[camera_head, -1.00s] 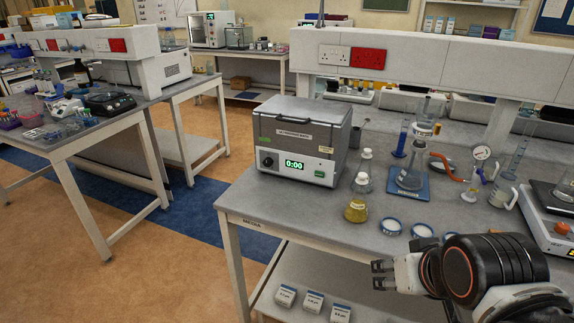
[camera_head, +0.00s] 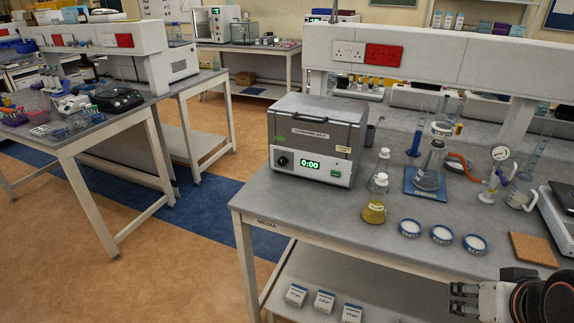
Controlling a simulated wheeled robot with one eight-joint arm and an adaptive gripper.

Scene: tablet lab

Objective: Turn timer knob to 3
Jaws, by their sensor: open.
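The timer knob (camera_head: 282,161) is a small dark dial with a light mark, on the lower left front of a grey lidded bath (camera_head: 316,136). Its green display (camera_head: 310,164) reads 0:00, and a green button (camera_head: 336,173) sits to the right. The lid is shut. My gripper (camera_head: 454,299) is at the lower right, in front of the bench edge, far to the right of the knob and nearer the camera. Its fingers point left, apart and empty.
A yellow-filled flask (camera_head: 375,202) and a clear flask (camera_head: 383,165) stand right of the bath. Several blue-rimmed dishes (camera_head: 441,235) lie near the front edge of the bench (camera_head: 300,208). Small boxes (camera_head: 324,302) sit on the lower shelf. The bench before the knob is clear.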

